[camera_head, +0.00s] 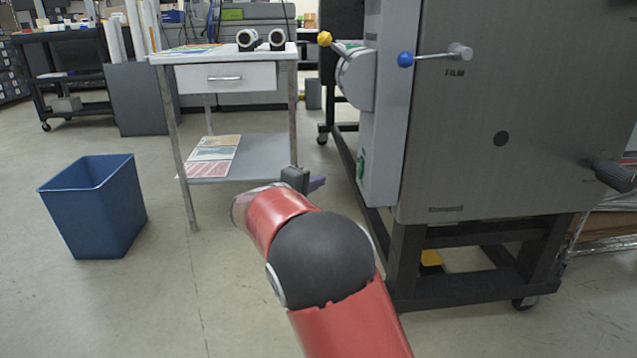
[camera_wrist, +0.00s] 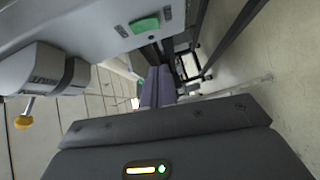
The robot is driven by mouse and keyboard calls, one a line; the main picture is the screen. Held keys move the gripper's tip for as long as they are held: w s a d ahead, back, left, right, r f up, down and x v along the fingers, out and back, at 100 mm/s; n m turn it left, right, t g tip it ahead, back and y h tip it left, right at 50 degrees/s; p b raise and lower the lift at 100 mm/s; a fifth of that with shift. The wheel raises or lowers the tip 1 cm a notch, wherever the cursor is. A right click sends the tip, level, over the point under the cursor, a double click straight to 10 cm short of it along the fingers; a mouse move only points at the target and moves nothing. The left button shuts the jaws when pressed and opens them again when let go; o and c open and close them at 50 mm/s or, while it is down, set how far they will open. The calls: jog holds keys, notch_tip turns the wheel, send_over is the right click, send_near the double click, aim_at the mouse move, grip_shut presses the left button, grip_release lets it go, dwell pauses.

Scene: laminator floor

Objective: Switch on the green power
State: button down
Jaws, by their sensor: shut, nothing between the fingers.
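The green power switch (camera_head: 361,167) is on the narrow side face of the grey laminator (camera_head: 470,130), low down. In the wrist view the green switch (camera_wrist: 145,25) lies near the top, beyond and above my fingers on the machine's face. My gripper (camera_head: 318,183) has purple fingers and is to the left of the switch and slightly lower in the head view. In the wrist view my gripper (camera_wrist: 157,85) is shut and empty. A gap shows between the fingers and the switch, so they appear apart. I cannot tell whether the switch is lit.
A yellow-knobbed lever (camera_head: 325,38) and a blue-knobbed lever (camera_head: 405,59) stick out from the machine above the switch. A white side table (camera_head: 225,77) with a lower shelf stands left of the machine. A blue bin (camera_head: 95,205) is on the floor further left.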

aim_at(360, 167)
jog(key=w+d+f, duration=0.1)
jog(key=w+d, duration=0.3)
jog(key=d, duration=0.5)
jog(key=shift+w+p, duration=0.35)
jog(key=shift+w, duration=0.05)
jog(key=shift+f, duration=0.15)
